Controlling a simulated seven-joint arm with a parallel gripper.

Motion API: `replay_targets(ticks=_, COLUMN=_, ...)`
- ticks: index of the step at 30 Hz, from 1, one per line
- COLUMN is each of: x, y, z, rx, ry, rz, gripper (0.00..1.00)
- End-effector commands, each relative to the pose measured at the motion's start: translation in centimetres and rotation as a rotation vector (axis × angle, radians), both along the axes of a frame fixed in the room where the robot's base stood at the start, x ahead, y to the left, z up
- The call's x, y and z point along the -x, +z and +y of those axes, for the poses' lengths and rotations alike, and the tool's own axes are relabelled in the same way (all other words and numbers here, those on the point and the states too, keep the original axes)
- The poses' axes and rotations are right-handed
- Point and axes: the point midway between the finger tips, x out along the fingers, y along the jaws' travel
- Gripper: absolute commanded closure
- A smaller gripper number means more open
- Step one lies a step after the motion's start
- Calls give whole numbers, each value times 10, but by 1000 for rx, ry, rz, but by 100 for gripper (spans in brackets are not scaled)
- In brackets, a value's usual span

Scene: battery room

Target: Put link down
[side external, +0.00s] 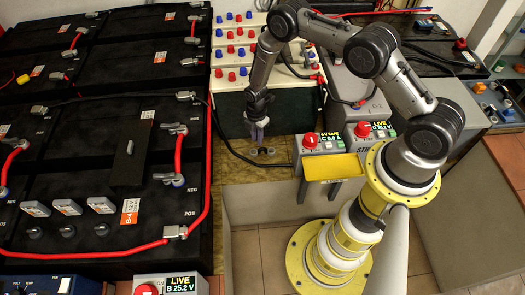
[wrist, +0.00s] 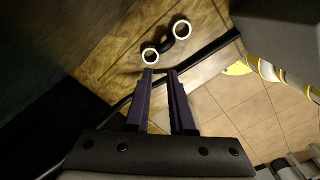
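The link is a short dark piece with a pale ring at each end. In the wrist view the link (wrist: 168,44) lies just beyond my fingertips, over the wooden surface. In the side external view the link (side external: 264,153) lies on the wooden board below my gripper (side external: 258,139). In the wrist view my gripper (wrist: 160,72) has two dark purple fingers with a narrow gap between them. The fingers look apart from the link, and the link seems to lie flat.
A black cable (side external: 238,152) runs along the board near the link. Large black batteries (side external: 100,215) with red cables stand to the left. A panel of red and blue knobs (side external: 235,50) is behind. Control boxes with a yellow tray (side external: 333,168) stand to the right.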

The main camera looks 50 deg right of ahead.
Motion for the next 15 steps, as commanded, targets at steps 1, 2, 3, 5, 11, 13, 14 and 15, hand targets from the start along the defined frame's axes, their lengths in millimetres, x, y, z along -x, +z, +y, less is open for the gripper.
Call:
replay_targets(ticks=1, x=2, y=-10, z=0, rx=0, ry=0, rz=4, gripper=78)
replay_targets(ticks=2, x=1, y=-14, z=0, rx=0, ry=0, rz=2, gripper=78)
replay_targets(ticks=3, x=0, y=-20, z=0, rx=0, ry=0, rz=2, gripper=78)
replay_targets(ticks=5, x=0, y=-26, z=0, rx=0, ry=0, rz=1, gripper=78)
replay_targets(ticks=11, x=-1, y=-36, z=0, rx=0, ry=0, rz=-1, gripper=78)
replay_targets(ticks=13, x=-1, y=-42, z=1, rx=0, ry=0, rz=0, gripper=78)
replay_targets(ticks=14, x=-1, y=-45, z=1, rx=0, ry=0, rz=0, gripper=78)
replay_targets(ticks=15, x=-1, y=-50, z=1, rx=0, ry=0, rz=1, gripper=78)
